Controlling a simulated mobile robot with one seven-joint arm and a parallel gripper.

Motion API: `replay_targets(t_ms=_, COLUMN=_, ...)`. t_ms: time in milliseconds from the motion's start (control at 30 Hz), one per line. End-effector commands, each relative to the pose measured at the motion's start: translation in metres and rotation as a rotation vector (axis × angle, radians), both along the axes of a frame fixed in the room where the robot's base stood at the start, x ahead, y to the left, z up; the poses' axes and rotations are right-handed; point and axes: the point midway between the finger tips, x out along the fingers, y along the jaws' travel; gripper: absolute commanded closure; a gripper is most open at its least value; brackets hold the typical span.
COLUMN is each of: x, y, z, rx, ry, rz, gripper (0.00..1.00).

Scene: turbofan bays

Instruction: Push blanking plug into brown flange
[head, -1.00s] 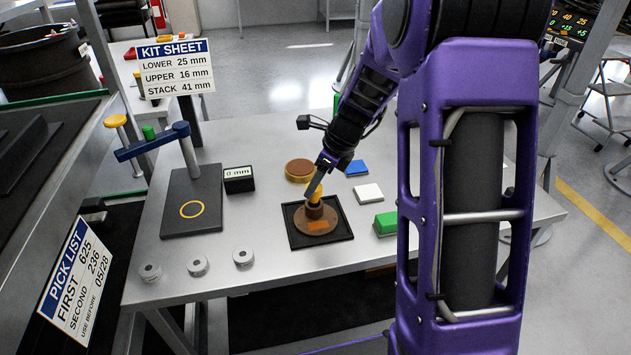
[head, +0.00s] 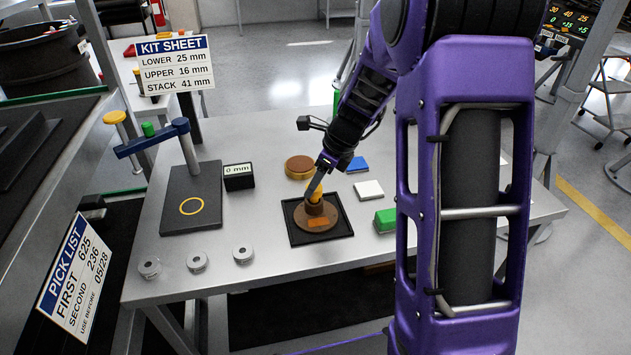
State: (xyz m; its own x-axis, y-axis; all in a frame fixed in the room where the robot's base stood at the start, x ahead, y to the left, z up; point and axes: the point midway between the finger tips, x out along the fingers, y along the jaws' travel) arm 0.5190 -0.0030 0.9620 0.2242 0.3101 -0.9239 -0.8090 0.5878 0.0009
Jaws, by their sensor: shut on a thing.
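The brown flange (head: 332,222) sits in a black square tray (head: 343,236) on the grey table. It has a wide round base with an orange patch and a raised neck. The yellow-orange blanking plug (head: 316,196) stands upright at the top of the neck. My gripper (head: 318,186) comes down from above and is shut on the plug. Its fingers cover part of the plug, so I cannot tell how deep the plug sits in the neck.
A brown disc (head: 299,166), a blue block (head: 357,165), a white block (head: 368,189) and a green block (head: 385,220) lie around the tray. A gauge stand (head: 190,200) with a 0 mm display (head: 238,177) is at left.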

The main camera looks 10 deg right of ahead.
Motion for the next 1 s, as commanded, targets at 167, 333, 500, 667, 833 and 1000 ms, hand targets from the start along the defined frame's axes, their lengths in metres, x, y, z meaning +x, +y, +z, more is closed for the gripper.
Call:
replay_targets(t_ms=167, x=0.0, y=0.0, z=-0.005, rx=0.0, ry=0.0, rz=0.0, gripper=1.0)
replay_targets(t_ms=333, x=0.0, y=0.0, z=-0.008, rx=0.0, ry=0.0, rz=0.0, gripper=1.0)
replay_targets(t_ms=500, x=0.0, y=0.0, z=-0.011, rx=0.0, ry=0.0, rz=0.0, gripper=1.0)
replay_targets(t_ms=667, x=0.0, y=0.0, z=-0.015, rx=0.0, ry=0.0, rz=0.0, gripper=1.0)
replay_targets(t_ms=833, x=0.0, y=0.0, z=-0.017, rx=0.0, ry=0.0, rz=0.0, gripper=0.52)
replay_targets(t_ms=1000, x=0.0, y=0.0, z=-0.017, rx=0.0, ry=0.0, rz=0.0, gripper=0.22)
